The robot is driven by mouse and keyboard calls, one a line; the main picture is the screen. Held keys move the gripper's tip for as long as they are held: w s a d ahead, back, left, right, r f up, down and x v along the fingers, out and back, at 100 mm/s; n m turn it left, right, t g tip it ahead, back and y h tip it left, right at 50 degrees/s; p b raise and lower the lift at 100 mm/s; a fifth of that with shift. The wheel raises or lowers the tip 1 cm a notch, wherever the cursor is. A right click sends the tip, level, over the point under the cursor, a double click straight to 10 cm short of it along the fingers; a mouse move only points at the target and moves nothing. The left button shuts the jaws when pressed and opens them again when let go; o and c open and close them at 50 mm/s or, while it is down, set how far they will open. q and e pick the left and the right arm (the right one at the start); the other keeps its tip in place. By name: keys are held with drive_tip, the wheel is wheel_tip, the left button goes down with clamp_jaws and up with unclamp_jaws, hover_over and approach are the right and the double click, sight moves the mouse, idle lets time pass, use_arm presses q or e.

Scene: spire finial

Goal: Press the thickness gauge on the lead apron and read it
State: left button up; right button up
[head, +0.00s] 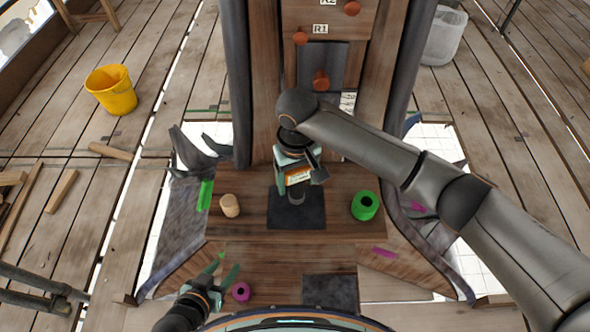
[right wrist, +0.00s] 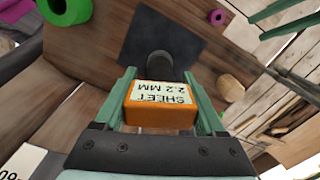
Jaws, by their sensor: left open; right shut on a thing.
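The thickness gauge (head: 298,177) is an orange block with a pale label and a dark round nose pointing down. My right gripper (head: 295,184) is shut on it, one finger on each side. In the right wrist view the gauge (right wrist: 160,106) shows upside-down text, "SHEET 2.2 MM". Its nose (right wrist: 187,68) meets a dark grey square sheet (right wrist: 155,38) on the wooden ledge and appears to touch it; this sheet looks like the lead apron (head: 312,220). My left gripper (head: 228,264) is open and empty at the lower left, above the boards.
A green roll (head: 365,214) and a wooden cylinder (head: 230,205) stand on either side of the sheet. A purple roll (head: 241,297) lies near my left gripper. A second dark sheet (head: 332,290) lies lower. A yellow bucket (head: 114,97) stands at left.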

sight(296, 191)
drive_tip(key=shift+f, duration=0.15)
drive_tip(key=shift+f+b, duration=0.55)
drive_tip(key=shift+f, duration=1.55)
drive_tip(key=o, duration=1.5)
wheel_tip(296, 191, up, 12)
drive_tip(key=shift+r, duration=0.25)
drive_tip(key=shift+s, duration=0.1)
